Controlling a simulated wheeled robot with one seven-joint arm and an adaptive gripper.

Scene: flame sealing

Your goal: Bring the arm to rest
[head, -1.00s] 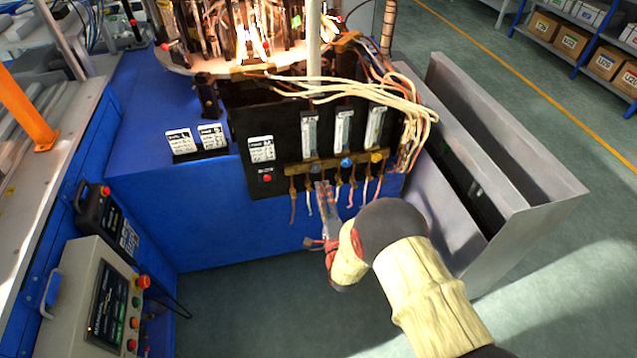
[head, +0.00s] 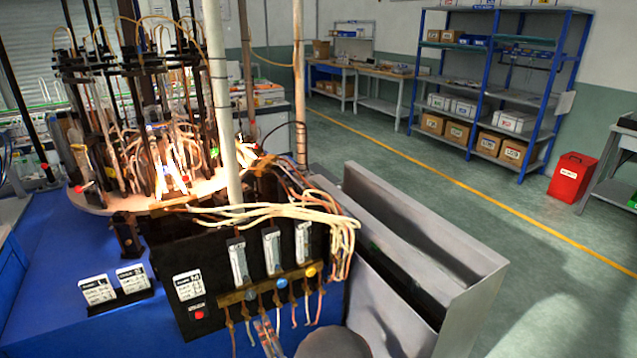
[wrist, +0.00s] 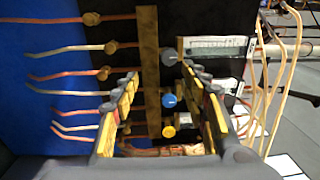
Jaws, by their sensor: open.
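My arm (head: 333,343) shows only at the bottom edge of the head view. My gripper (head: 268,338) is partly cut off there, just below the brass manifold (head: 265,287) of the black panel. In the wrist view my gripper (wrist: 160,72) is open, with its two fingers apart and nothing held between them. The brass bar with a grey knob (wrist: 169,57), a blue knob (wrist: 168,99) and a yellow knob (wrist: 168,131) lies in view between and beyond the fingers. I cannot tell how far the fingertips are from the knobs.
The black panel carries flowmeter tubes (head: 271,250) and pale hoses (head: 290,211). A burner carousel with bright flames (head: 170,165) stands behind. A metal trough (head: 470,270) is to the right. Shelves (head: 490,90) and a red bin (head: 571,178) stand beyond open floor.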

